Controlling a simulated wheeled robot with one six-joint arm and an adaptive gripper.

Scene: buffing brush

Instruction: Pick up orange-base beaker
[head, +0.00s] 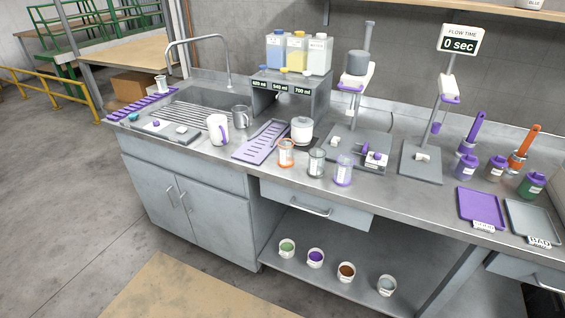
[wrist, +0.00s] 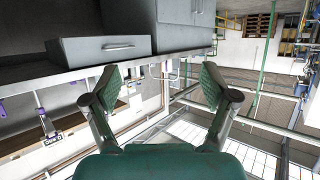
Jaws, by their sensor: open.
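The orange-base beaker (head: 286,154) stands upright on the steel counter in the head view. It is clear glass with an orange ring at its foot. A grey-base beaker (head: 316,163) stands just right of it, and a purple-base beaker (head: 343,170) stands right of that. My gripper (wrist: 158,88) shows only in the wrist view, with its two green-padded fingers spread wide and nothing between them. That view looks upside down at the counter's drawer and the room, and no beaker can be made out in it. The gripper is away from the beaker.
A purple slotted tray (head: 262,142) and a white pot (head: 302,130) are close behind the beaker. A white jug (head: 217,129) stands to the left. A stand (head: 357,140) with a grey base is behind right. The counter's front edge is clear before the beaker.

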